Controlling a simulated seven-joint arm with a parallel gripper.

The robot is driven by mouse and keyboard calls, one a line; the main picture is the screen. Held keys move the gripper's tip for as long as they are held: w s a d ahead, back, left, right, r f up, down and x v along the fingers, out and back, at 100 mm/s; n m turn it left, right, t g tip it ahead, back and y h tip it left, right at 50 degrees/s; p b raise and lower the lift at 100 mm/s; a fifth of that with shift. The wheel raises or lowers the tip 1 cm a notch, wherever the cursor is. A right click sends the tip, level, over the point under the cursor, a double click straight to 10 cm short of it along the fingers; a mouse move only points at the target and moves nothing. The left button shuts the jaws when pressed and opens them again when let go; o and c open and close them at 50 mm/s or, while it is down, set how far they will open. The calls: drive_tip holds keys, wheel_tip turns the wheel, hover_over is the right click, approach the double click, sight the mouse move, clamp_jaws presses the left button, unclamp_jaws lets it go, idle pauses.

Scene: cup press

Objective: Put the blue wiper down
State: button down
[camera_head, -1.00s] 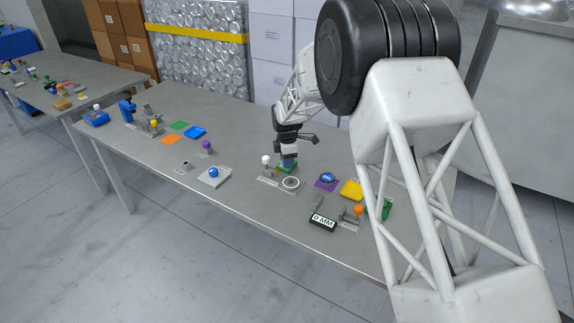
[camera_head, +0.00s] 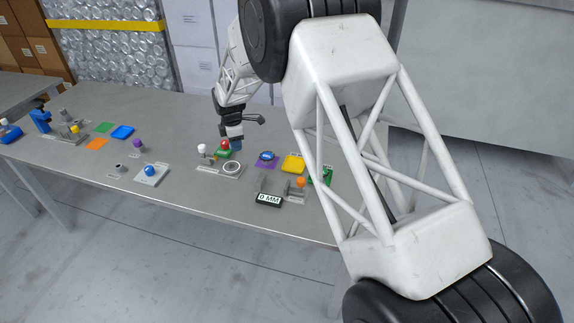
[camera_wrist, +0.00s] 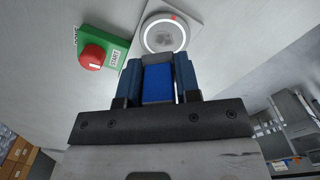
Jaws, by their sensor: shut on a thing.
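The blue wiper (camera_wrist: 158,83) is held between the dark blue fingers of my gripper (camera_wrist: 158,70) in the wrist view. The fingers are shut on its sides. In the head view my gripper (camera_head: 237,144) is over the table, just right of the green block with the red button and behind the round white ring. The wiper is hard to make out there, and I cannot tell whether it touches the table.
A green block (camera_wrist: 116,44) with a red button (camera_wrist: 92,57) is close to my fingers. A plate with a white ring (camera_wrist: 148,36) is just beyond them. A purple mat (camera_head: 262,162), yellow block (camera_head: 293,164) and black display (camera_head: 268,200) stand rightward. Bare table lies behind.

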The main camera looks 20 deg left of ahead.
drive_tip(key=w+d+m, duration=0.3)
drive_tip(key=d, duration=0.7)
drive_tip(key=w+d+m, duration=0.4)
drive_tip(key=d, duration=0.7)
drive_tip(key=shift+r+m, duration=0.25)
drive_tip(key=shift+m, duration=0.05)
hover_over(295, 165)
drive_tip(key=shift+f, duration=3.15)
drive_tip(key=shift+f, duration=1.85)
drive_tip(key=shift+f, duration=0.1)
drive_tip(key=c, duration=0.8)
unclamp_jaws()
